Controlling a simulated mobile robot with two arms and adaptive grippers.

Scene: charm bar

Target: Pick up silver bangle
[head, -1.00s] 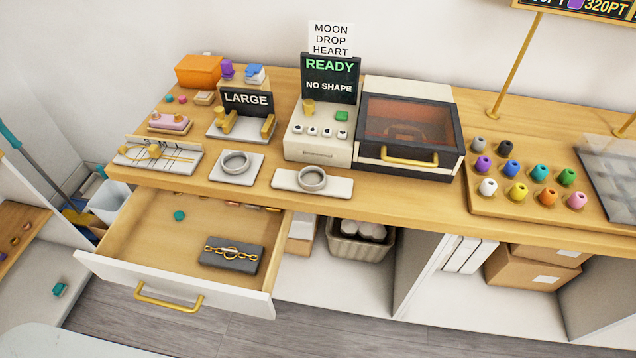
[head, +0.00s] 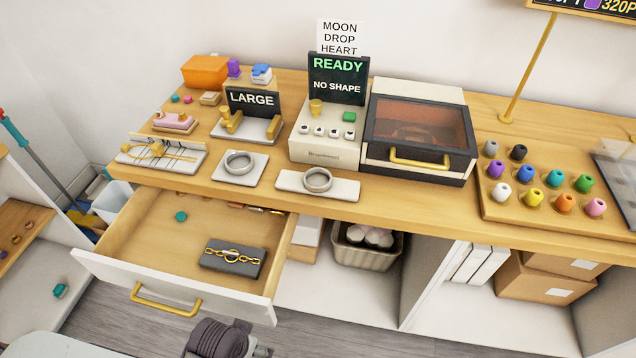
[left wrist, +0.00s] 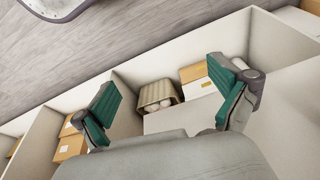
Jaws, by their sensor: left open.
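Two silver ring-shaped bangles lie on white pads on the wooden counter in the head view. One silver bangle (head: 239,171) is on a square pad (head: 222,175) at the left. The other silver bangle (head: 318,189) is on a wider pad (head: 345,190) near the counter's front edge. I cannot tell which is meant. My left gripper (left wrist: 165,103) shows in the left wrist view, its green-padded fingers wide apart and nothing between them. It faces the shelves under a counter; no bangle shows there.
An open drawer (head: 150,243) juts out below the counter, holding a grey pad with a gold chain (head: 233,255). Behind the pads stand a LARGE sign (head: 252,100), a READY machine (head: 330,151) and an oven-like box (head: 425,120). A basket (head: 345,250) sits below.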

